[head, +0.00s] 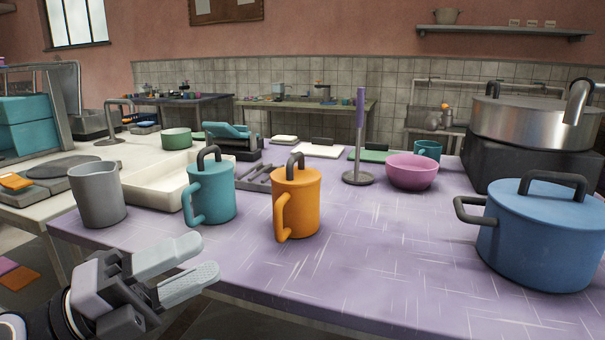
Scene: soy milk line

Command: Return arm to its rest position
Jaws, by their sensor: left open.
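My left gripper (186,272) is at the lower left, in front of the near edge of the purple table (370,270). Its two pale grey fingers are apart, with nothing between them. They point to the right and look clear of the mugs. A teal mug (212,192) with a dark looped handle on top and an orange mug (297,203) of the same kind stand upright on the table beyond the gripper. A grey jug (98,194) stands at the table's left end. My right gripper is not in the head view.
A blue pot (540,240) stands at the right, with a large steel pot (530,122) on a dark block behind it. A pink bowl (412,171) and an upright purple rod on a base (359,140) are at the back. The table's front middle is clear.

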